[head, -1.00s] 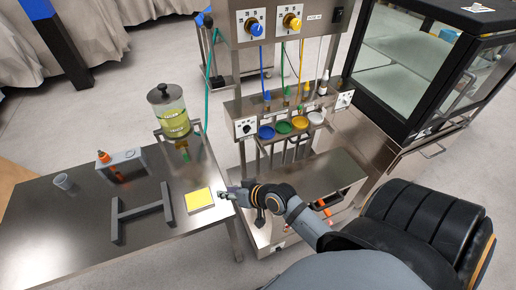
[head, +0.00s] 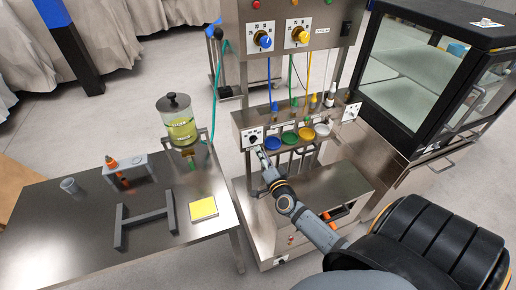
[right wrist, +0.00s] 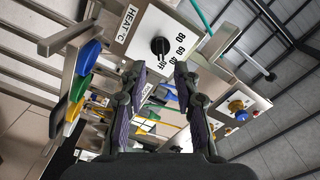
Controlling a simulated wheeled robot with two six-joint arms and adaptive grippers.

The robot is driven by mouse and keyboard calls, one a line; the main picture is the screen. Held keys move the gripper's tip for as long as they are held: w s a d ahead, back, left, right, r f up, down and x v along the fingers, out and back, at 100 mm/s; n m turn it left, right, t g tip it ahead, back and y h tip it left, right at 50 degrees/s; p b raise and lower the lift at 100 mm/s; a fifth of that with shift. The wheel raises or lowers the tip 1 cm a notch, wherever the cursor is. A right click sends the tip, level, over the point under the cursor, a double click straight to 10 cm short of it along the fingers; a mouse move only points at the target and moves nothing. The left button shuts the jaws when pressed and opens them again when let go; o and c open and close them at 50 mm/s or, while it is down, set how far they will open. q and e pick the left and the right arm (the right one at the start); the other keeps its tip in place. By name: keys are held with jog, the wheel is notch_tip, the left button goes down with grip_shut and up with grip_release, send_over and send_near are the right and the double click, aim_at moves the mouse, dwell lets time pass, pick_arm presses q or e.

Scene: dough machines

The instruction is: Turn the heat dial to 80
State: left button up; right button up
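The heat dial is a black knob (right wrist: 160,45) on a white plate marked HEAT °C (right wrist: 145,35) in the right wrist view, with 80, 60 and 40 to the right of the knob. I cannot tell for sure which number it points at. In the head view the dial (head: 252,138) is at the left end of the steel machine's lower panel. My right gripper (head: 262,154) is just below and in front of it. In the right wrist view its two fingers (right wrist: 160,72) are apart and empty, with the knob beyond the gap between the tips. My left gripper is not in view.
Blue, green, yellow and white cups (head: 289,138) sit right of the dial, close to my gripper. Blue (head: 264,40) and yellow (head: 301,36) dials are on the upper panel. A steel table (head: 75,225) stands at left, and a glass cabinet (head: 420,80) at right.

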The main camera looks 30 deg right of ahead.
aim_at(255, 141)
jog(key=shift+b+x, duration=0.6)
jog(key=shift+x, duration=2.6)
jog(key=shift+a, duration=0.1)
jog(key=shift+c, duration=0.4)
